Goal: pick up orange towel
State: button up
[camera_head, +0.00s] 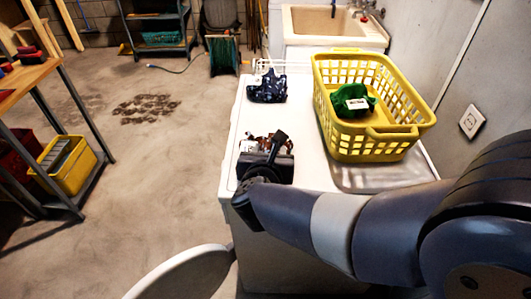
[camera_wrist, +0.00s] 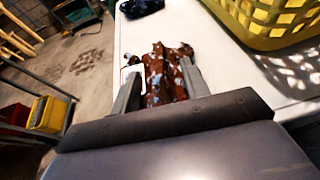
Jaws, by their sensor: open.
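The orange towel, a rusty orange-brown cloth with pale and dark spots (camera_wrist: 166,66), lies crumpled on the white machine top (camera_head: 306,150). A white tag shows at its left side in the wrist view. My gripper (camera_wrist: 160,78) is open, with one finger on each side of the cloth. In the head view my gripper (camera_head: 265,150) hides much of the towel (camera_head: 277,140). I cannot tell whether the fingers touch it.
A dark blue patterned cloth (camera_head: 267,88) lies farther back on the machine. A yellow basket (camera_head: 372,142) holding a green tagged cloth (camera_head: 350,100) stands to the right, near the wall. A sink (camera_head: 334,27) is behind. Open floor lies left.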

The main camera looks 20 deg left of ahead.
aim_at(269, 143)
jog(key=shift+a+x, duration=0.1)
jog(key=shift+x, duration=1.75)
jog(key=shift+a+x, duration=0.15)
jog(key=shift+x, duration=1.7)
jog(key=shift+s, duration=0.15)
grip_shut()
